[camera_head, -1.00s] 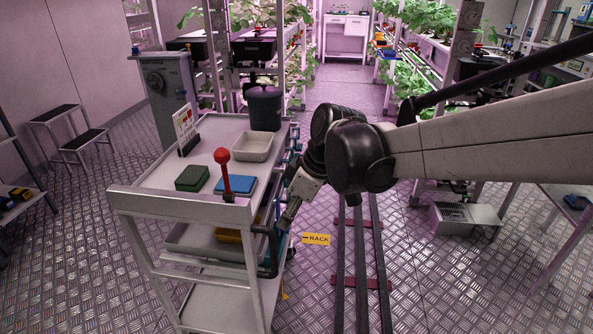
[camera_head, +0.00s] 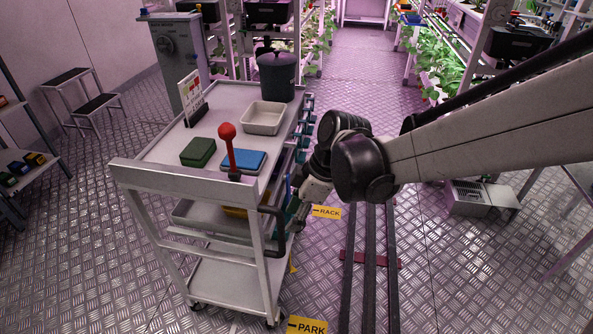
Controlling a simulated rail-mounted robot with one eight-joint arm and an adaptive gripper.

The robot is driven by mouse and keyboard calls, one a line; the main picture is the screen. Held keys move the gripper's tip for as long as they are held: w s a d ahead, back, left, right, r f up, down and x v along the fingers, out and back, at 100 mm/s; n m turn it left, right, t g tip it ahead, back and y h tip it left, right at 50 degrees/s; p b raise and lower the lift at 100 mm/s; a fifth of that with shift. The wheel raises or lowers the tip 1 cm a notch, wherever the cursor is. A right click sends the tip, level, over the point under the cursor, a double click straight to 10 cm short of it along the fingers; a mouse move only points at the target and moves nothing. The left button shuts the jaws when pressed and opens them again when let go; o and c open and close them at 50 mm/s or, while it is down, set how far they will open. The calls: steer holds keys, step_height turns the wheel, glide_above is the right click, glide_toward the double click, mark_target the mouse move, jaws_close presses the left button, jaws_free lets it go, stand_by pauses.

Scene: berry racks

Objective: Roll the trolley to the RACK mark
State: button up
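The trolley (camera_head: 185,181) is a pale metal cart with shelves and castors, standing left of the rails. A black bent handle (camera_head: 282,238) is on its right side near the front corner. The yellow RACK mark (camera_head: 327,212) lies on the floor right of the trolley, its arrow pointing left. A yellow PARK mark (camera_head: 307,325) lies nearer, past the trolley's front end. My gripper (camera_head: 291,222) is low at the trolley's right side, close to the handle. Its fingers are small and partly hidden, so grip and contact are unclear.
The trolley top carries a dark pot (camera_head: 277,78), a white tray (camera_head: 263,118), green and blue boxes, a sign and a red-knobbed lever (camera_head: 229,148). Floor rails (camera_head: 370,285) run beside it. A grey cabinet (camera_head: 178,62) stands behind. A step stool (camera_head: 82,100) is left.

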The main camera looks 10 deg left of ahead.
mark_target(281, 235)
steer(key=b+x, duration=0.2)
steer(key=x, duration=0.6)
steer(key=shift+f, duration=0.15)
steer(key=shift+c, duration=0.2)
jaws_close()
